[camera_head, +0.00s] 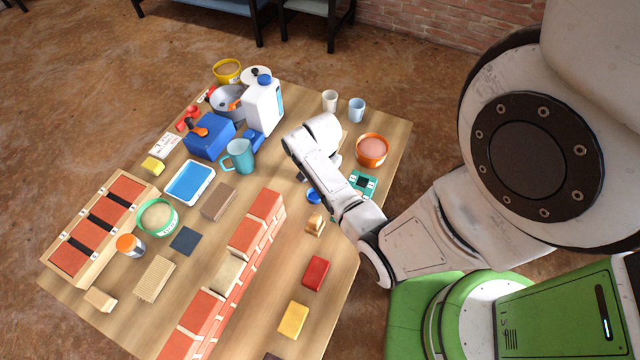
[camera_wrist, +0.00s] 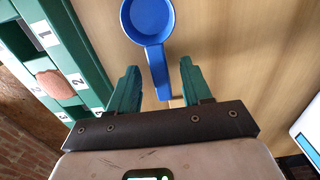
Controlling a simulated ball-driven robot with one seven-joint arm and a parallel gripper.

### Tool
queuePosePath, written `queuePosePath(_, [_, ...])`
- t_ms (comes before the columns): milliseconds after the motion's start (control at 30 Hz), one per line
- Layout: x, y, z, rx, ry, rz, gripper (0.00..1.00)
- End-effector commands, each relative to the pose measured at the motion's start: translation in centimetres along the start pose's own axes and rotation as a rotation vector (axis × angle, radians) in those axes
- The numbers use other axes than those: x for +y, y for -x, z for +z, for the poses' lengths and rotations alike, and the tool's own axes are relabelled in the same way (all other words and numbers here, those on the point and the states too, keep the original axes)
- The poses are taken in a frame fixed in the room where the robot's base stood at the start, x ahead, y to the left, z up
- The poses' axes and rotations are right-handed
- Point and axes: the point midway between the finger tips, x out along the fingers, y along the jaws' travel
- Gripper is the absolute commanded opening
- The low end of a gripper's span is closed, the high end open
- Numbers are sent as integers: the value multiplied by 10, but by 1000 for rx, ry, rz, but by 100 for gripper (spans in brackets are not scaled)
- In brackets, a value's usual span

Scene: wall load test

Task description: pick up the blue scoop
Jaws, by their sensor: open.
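The blue scoop (camera_wrist: 151,22) lies on the wooden table in the wrist view, with its round bowl at the top and its handle running down between my fingers. In the head view, its bowl (camera_head: 313,195) shows just beside my arm, and the arm hides much of the rest. My gripper (camera_wrist: 160,84) is open, with one green finger on each side of the handle's lower end. Both fingers look apart from the handle. I cannot tell how far they are above the table. The head view does not show my fingers clearly.
A green numbered rack (camera_wrist: 62,60) stands left of the scoop in the wrist view. In the head view, an orange bowl (camera_head: 372,151) and two cups stand behind my arm. A brick wall model (camera_head: 247,238) stands left of it. A small wooden block (camera_head: 315,224) lies near the scoop.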

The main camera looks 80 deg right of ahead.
Motion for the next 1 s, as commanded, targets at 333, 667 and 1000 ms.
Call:
queuePosePath(333, [0, 1, 0, 0, 0, 0, 27])
queuePosePath(667, [0, 1, 0, 0, 1, 0, 0])
queuePosePath(1000, [0, 3, 0, 1, 1, -1, 0])
